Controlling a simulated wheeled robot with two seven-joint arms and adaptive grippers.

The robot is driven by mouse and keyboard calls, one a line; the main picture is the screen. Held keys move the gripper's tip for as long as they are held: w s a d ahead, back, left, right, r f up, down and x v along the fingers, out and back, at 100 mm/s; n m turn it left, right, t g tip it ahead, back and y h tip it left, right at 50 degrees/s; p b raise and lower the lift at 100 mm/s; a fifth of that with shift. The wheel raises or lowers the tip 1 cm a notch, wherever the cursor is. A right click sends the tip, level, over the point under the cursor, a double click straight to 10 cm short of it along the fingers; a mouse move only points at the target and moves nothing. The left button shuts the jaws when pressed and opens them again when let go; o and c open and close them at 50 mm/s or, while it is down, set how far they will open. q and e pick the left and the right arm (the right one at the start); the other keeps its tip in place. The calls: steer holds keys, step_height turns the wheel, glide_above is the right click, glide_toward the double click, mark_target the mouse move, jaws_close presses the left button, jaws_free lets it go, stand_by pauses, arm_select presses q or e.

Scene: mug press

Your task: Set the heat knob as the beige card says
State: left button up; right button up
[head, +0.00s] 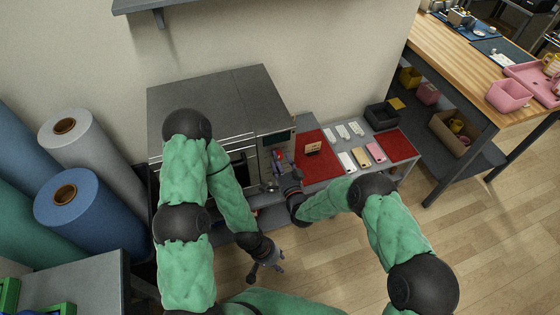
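The grey press (225,97) stands against the wall, with a dark display (281,137) at the upper right of its front. The heat knob cannot be made out clearly; my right gripper (279,160) is in front of the control panel below the display and covers part of it. Whether that gripper touches a knob, or is shut, is too small to tell. A small tan card (313,147) with dark marks stands on a red mat; its writing is unreadable. A beige slab (361,158) lies to its right. My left gripper (267,272) is open and empty, low in front of the press.
A white slab (346,162) and a pink slab (376,152) flank the beige one. A second red mat (396,146) and a black bin (382,115) are at the right. Fabric rolls (80,205) stand at the left. The wooden floor at the right is clear.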

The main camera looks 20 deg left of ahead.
steer(key=shift+r, duration=0.1)
steer(key=v, duration=1.2)
stand_by(0.4)
steer(key=s+d+f+n+g+h+p, duration=0.25)
steer(key=d+f+g+h, duration=0.3)
steer(key=d+f, duration=0.55)
steer(key=s+d+g, duration=0.4)
steer(key=s, duration=0.5)
steer(key=s+d+n+g+p, duration=0.1)
steer(key=s+d+g, duration=0.4)
steer(key=s, duration=0.4)
steer(key=shift+s+d, duration=0.2)
steer(key=shift+s, duration=0.2)
steer(key=shift+f+n+h, duration=0.1)
steer(key=shift+n+h, duration=0.15)
